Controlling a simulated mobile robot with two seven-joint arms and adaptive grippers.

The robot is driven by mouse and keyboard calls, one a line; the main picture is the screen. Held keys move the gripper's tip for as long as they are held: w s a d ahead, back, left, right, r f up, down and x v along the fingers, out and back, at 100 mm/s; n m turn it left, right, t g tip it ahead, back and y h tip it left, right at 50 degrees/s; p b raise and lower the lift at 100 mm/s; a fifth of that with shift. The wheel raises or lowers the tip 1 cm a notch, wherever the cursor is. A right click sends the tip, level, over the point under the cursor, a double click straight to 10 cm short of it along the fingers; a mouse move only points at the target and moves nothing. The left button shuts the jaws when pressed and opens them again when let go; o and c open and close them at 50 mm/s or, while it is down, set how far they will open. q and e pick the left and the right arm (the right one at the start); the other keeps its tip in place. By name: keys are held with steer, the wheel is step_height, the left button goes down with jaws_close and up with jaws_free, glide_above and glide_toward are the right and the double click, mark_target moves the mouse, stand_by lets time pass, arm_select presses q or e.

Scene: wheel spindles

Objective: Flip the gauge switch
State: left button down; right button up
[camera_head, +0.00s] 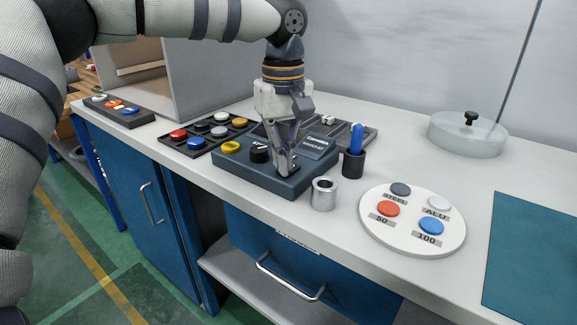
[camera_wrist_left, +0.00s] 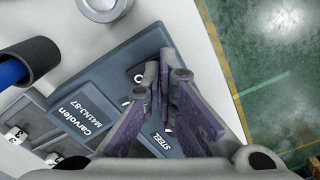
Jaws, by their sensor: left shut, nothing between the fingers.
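The gauge (camera_head: 240,172) is a dark blue-grey box on the light worktop, with a yellow button (camera_head: 230,147), a black knob (camera_head: 259,153) and a small display (camera_head: 317,146). My left gripper (camera_head: 284,170) is shut and empty, pointing down, its fingertips at the gauge's top near the front right. In the left wrist view, the gauge (camera_wrist_left: 105,70) carries the words "Carvolen M41N3-87" and "STEEL". The closed fingertips (camera_wrist_left: 158,75) cover the spot between a white round mark and "STEEL". The switch itself is hidden or too small to tell; I cannot tell whether the fingers touch it.
A metal cylinder (camera_head: 323,195) and a black cup (camera_head: 353,165) with a blue-handled item stand right of the gauge. A white disc (camera_head: 378,235) bears coloured buttons. A tray of coloured caps (camera_head: 233,134) lies behind left. A glass lid (camera_head: 467,140) and a teal mat (camera_head: 535,255) are farther right.

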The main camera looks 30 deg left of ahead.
arm_select(q)
steer(key=shift+f, duration=0.15)
step_height(320, 180, up, 5)
steer(key=shift+r+p, duration=0.15)
steer(key=shift+p, duration=0.3)
steer(key=shift+r, duration=0.85)
arm_select(e)
steer(key=shift+w+r, duration=0.6)
steer(key=shift+w, duration=0.05)
